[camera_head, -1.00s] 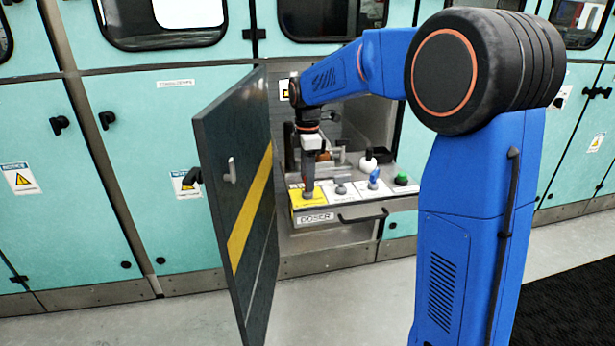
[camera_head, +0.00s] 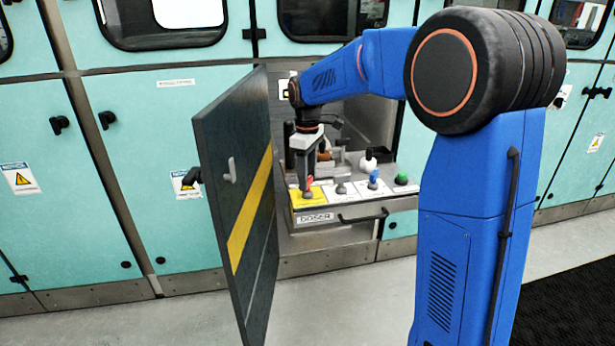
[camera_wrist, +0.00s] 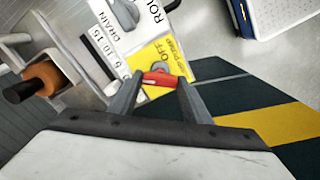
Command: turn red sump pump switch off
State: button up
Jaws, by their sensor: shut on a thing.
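The red sump pump switch (camera_head: 309,182) sits on the yellow plate (camera_head: 317,199) at the left end of the panel. In the wrist view the red switch handle (camera_wrist: 160,79) lies crosswise between my fingertips, on the yellow plate (camera_wrist: 176,58) with "OFF" and sump pump lettering. My gripper (camera_head: 307,189) points down at the plate and is shut on the switch, with a finger at each end of its handle in the wrist view (camera_wrist: 161,82). The fingers partly hide the switch base.
A grey switch (camera_head: 341,188), a blue switch (camera_head: 373,180) and a green button (camera_head: 401,179) line the panel to the right. The open dark door (camera_head: 232,190) with a yellow stripe stands close on the left. A drawer handle (camera_head: 363,216) juts out below.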

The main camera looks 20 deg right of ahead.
jog(key=m, duration=0.5)
jog(key=shift+m, duration=0.3)
jog(key=m, duration=0.5)
dwell(0.4)
jog(key=o, duration=1)
jog(key=shift+o, duration=0.2)
notch_tip(320, 180, up, 18)
jog(key=shift+f, duration=0.25)
jog(key=shift+s, duration=0.1)
